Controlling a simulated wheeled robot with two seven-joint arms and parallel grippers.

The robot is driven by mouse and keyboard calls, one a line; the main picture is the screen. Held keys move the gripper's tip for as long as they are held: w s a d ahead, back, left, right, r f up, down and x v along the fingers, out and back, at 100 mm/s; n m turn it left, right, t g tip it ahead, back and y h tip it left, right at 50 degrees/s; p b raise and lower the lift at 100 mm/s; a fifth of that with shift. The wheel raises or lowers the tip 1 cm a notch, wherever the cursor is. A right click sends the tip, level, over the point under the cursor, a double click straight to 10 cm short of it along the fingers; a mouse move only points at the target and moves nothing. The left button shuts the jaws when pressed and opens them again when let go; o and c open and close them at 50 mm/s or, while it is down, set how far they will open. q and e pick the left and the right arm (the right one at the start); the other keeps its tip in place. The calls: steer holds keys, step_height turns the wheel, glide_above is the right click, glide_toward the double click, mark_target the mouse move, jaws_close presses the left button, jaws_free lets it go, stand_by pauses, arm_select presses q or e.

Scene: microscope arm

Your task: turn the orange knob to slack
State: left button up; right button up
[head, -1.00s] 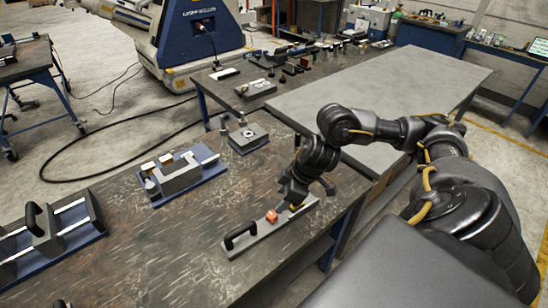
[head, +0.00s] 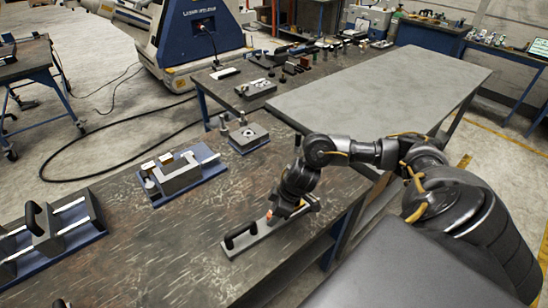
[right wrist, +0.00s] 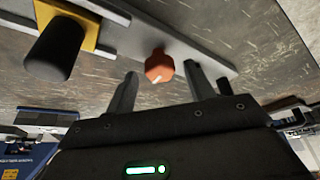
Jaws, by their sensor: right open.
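The orange knob (head: 269,214) sits on a grey bar-shaped plate (head: 262,236) at the front right of the workbench; the gripper partly covers it in the head view. In the right wrist view the knob (right wrist: 159,66) shows clearly, with a pale mark on its side. My right gripper (right wrist: 161,90) is open and points at the knob. Its two fingers stand apart on either side of the knob, with gaps visible; whether the tips reach its height I cannot tell. My left gripper is not in view.
A black handle (head: 240,235) stands at the plate's near end. In the wrist view a black post (right wrist: 55,50) on a yellow base is close by at the left. Blue-based fixtures (head: 180,175) stand farther left. The bench between them is clear.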

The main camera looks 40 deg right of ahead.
steer(key=shift+f, duration=0.25)
steer(key=c, duration=1)
steer(key=shift+o, duration=0.2)
